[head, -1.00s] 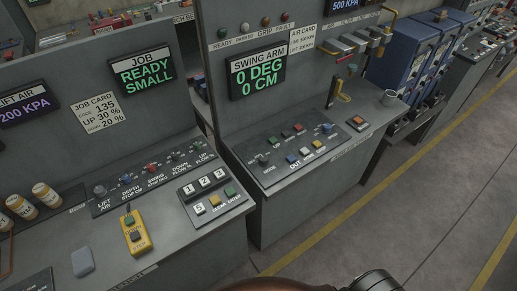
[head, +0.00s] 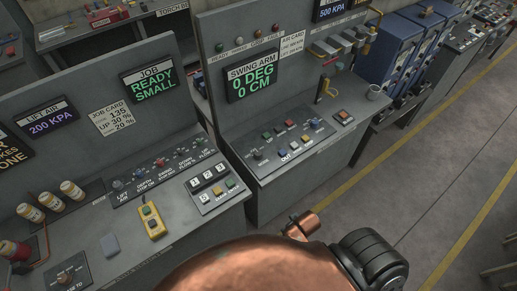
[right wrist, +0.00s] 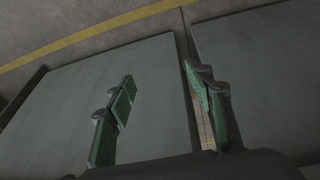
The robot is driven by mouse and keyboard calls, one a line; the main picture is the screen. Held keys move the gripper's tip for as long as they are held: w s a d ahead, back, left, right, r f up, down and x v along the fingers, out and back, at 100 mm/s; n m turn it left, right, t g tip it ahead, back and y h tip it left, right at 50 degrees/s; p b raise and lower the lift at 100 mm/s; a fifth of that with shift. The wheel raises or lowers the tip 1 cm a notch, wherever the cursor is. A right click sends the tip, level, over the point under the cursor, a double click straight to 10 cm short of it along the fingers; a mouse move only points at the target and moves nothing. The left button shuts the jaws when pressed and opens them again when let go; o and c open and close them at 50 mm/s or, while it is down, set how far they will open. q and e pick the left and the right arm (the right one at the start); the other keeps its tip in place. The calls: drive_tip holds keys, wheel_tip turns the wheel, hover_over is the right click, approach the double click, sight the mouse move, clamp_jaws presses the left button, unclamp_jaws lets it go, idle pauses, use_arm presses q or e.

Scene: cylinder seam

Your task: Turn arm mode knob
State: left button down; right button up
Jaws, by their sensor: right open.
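The mode knob (head: 258,155) is a small dark knob at the left end of the swing arm panel (head: 262,173), left of several coloured buttons. The swing arm display (head: 250,77) above it reads 0 DEG, 0 CM. In the head view my copper-coloured arm fills the bottom, well below the knob, and the fingers do not show. In the right wrist view my right gripper (right wrist: 163,105) is open and empty, its two green-padded fingers apart. That view faces plain grey surfaces; the knob is not seen there. My left gripper is in no view.
The left console carries several knobs, a keypad (head: 213,189) and a yellow pendant (head: 151,221). Open floor with a yellow line (head: 345,187) lies to the right.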

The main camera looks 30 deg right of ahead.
sight(259, 154)
drive_tip(key=w+d+r+t+p, duration=0.15)
drive_tip(key=w+r+p, duration=0.3)
drive_tip(key=r, duration=0.75)
drive_tip(key=w+r+t, duration=0.1)
drive_tip(key=w+t, duration=0.1)
drive_tip(key=w, duration=0.5)
drive_tip(key=w+d+r+t+y, duration=0.1)
drive_tip(key=w+r+t, duration=0.1)
drive_tip(key=w, duration=0.6)
drive_tip(key=w+d+r+t, duration=0.1)
drive_tip(key=w+t, duration=0.3)
drive_tip(key=w, duration=0.3)
drive_tip(key=shift+w+r+t+y, duration=0.2)
drive_tip(key=shift+w+t+y, duration=0.05)
drive_tip(key=shift+y, duration=0.15)
drive_tip(key=shift+w+n, duration=0.3)
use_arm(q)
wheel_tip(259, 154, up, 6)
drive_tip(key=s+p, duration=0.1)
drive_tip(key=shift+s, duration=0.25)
use_arm(e)
drive_tip(key=shift+x, duration=3.6)
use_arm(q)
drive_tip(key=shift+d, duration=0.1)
use_arm(e)
drive_tip(key=shift+c, duration=0.3)
drive_tip(key=c, duration=1.1)
